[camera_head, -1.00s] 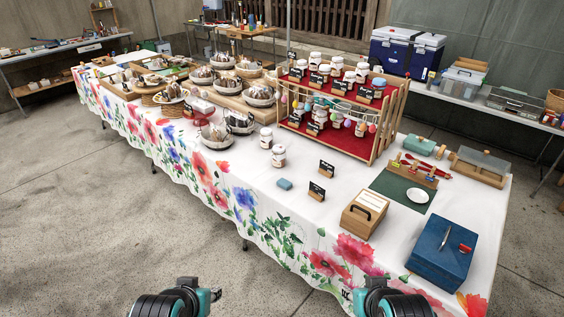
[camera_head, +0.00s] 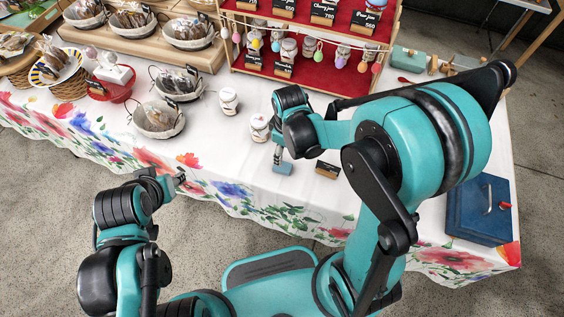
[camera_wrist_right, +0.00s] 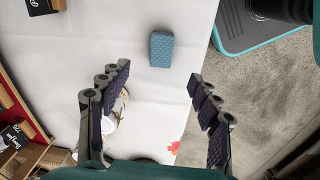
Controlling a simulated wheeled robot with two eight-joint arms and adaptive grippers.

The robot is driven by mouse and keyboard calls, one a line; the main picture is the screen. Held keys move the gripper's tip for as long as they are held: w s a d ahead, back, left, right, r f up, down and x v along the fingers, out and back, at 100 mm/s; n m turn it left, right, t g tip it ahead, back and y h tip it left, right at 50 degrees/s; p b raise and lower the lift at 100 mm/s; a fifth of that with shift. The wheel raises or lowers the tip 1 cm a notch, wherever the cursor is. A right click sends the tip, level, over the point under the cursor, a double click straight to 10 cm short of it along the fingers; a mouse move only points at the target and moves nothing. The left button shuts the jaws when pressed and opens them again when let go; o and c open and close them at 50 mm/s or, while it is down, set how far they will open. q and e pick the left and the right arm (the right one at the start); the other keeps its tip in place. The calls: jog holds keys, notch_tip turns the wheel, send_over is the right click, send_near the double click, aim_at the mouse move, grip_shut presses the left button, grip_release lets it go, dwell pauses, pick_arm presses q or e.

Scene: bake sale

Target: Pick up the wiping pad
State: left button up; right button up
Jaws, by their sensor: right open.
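The wiping pad is a small blue block (camera_head: 283,169) on the white tablecloth near the table's front edge. In the right wrist view the pad (camera_wrist_right: 161,49) shows its textured top, beyond and roughly between the fingertips. My right gripper (camera_head: 278,156) reaches down just behind the pad in the head view. The right wrist view shows the same gripper (camera_wrist_right: 159,76) with its fingers wide apart and nothing between them. My left gripper (camera_head: 180,179) is at the table's front edge, left of the pad; its fingers are too small to tell their opening.
Two white-lidded jars (camera_head: 259,128) stand left of my right gripper. A small black sign (camera_head: 327,170) stands right of the pad. Behind is the red-shelved rack (camera_head: 300,68). A blue box (camera_head: 480,212) lies at the right end. Baskets (camera_head: 158,118) stand to the left.

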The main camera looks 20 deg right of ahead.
aim_at(283, 166)
jog(key=shift+w+a+f+n+g, duration=0.1)
jog(key=shift+a+f+n+g, duration=0.15)
jog(key=shift+f, duration=0.3)
jog(key=shift+w+a+f+n+g, duration=0.15)
jog(key=shift+f+n, duration=0.2)
jog(key=shift+f, duration=0.2)
jog(key=shift+s+d+f, duration=0.1)
jog(key=shift+s+f, duration=0.1)
jog(key=shift+f, duration=0.2)
notch_tip(283, 166, down, 3)
jog(key=shift+w+r+b, duration=0.1)
jog(key=shift+b, duration=0.3)
jog(key=f+b, duration=0.1)
jog(key=f, duration=0.2)
jog(key=f+b, duration=0.1)
jog(key=f, duration=0.1)
jog(key=shift+w+d+b, duration=0.15)
jog(key=shift+w+b, duration=0.15)
jog(key=c, duration=0.9)
